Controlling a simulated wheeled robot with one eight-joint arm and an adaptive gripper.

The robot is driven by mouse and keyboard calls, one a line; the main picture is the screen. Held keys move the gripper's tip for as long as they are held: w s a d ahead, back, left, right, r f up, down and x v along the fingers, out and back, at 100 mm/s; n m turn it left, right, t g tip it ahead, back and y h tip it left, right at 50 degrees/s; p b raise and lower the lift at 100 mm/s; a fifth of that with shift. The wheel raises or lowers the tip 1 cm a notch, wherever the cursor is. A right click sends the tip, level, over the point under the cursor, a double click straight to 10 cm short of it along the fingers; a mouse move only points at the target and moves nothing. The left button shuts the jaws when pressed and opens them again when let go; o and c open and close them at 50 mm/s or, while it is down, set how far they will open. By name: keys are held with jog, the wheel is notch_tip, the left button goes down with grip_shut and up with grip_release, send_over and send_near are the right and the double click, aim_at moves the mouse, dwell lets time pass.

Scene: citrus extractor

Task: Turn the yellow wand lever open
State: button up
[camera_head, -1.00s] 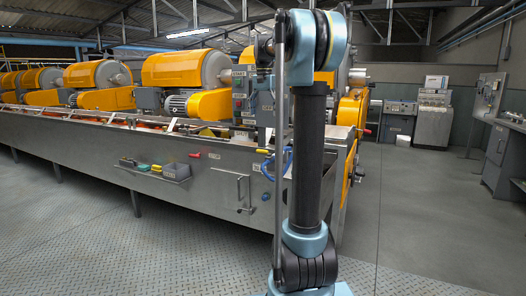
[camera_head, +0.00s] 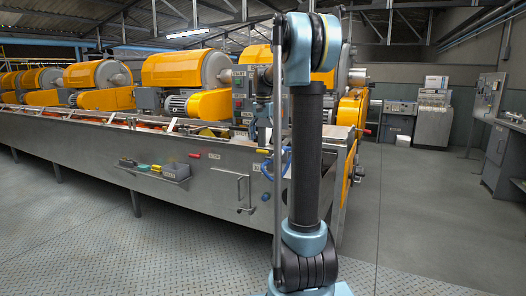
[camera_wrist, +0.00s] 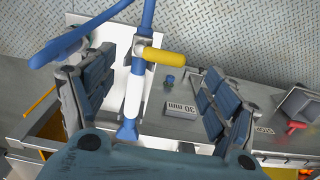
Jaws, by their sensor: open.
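The yellow wand lever (camera_wrist: 165,57) shows in the wrist view, pointing right from a small metal fitting on a blue and white pipe (camera_wrist: 134,92). It lies just beyond the space between my fingers. My gripper (camera_wrist: 150,85) is open, with one padded finger on each side of the pipe and nothing clearly held. In the head view a small yellow lever (camera_head: 263,151) shows on the machine's front, left of my arm.
A blue hose (camera_wrist: 75,40) curves past my left finger. A blue knob (camera_wrist: 170,78) and a labelled plate (camera_wrist: 182,109) lie between the fingers. A red handle (camera_wrist: 296,127) is at the right. A parts shelf (camera_head: 155,172) sticks out of the machine front; the floor before it is clear.

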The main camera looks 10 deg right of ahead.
aim_at(263, 152)
jog(key=shift+f, duration=2.75)
jog(key=c, duration=1.1)
